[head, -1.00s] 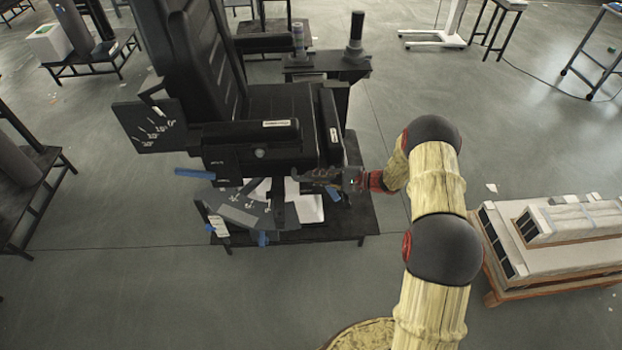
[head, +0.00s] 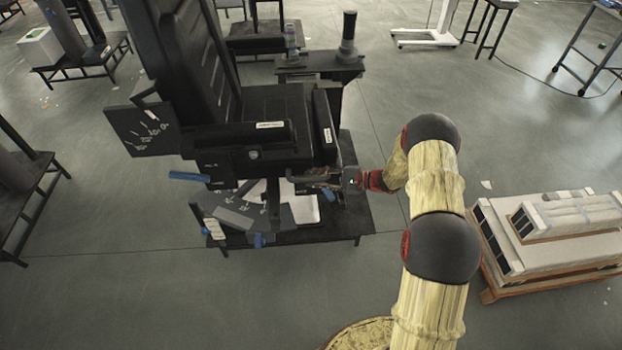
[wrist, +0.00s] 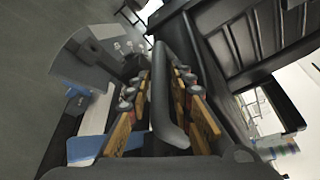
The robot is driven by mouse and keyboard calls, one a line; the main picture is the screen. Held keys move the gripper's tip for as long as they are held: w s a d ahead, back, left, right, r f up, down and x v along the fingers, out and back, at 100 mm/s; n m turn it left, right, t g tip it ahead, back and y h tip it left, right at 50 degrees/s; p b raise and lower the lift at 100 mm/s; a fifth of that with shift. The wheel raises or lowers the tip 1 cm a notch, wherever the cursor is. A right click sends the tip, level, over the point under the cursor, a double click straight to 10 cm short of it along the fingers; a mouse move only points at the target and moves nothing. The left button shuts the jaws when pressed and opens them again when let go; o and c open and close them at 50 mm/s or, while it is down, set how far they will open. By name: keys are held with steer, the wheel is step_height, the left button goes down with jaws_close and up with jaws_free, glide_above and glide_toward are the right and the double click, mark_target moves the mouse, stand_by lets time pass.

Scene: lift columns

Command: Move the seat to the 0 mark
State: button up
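The black seat (head: 275,103) with its tall backrest (head: 190,60) stands on a low black stand, left of my arm. Two plates with white marks show: a dark one (head: 143,128) at the seat's left and a grey one (head: 240,212) below it. The numbers are too small to read. My gripper (head: 302,180) is at the seat's lower front right, pointing left. In the wrist view, its orange-padded fingers (wrist: 161,82) are apart, with a black bar (wrist: 165,105) between them. Firm contact with the bar does not show. The seat also shows there (wrist: 225,40).
A blue handle (head: 189,177) sticks out at the seat's left front. A black side table (head: 320,66) with upright cylinders stands behind the seat. A wooden pallet with pale boxes (head: 550,235) lies to the right. The floor in front is clear.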

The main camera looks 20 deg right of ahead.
steer(key=v, duration=1)
steer(key=shift+s+d, duration=0.2)
steer(key=shift+d, duration=0.15)
stand_by(0.3)
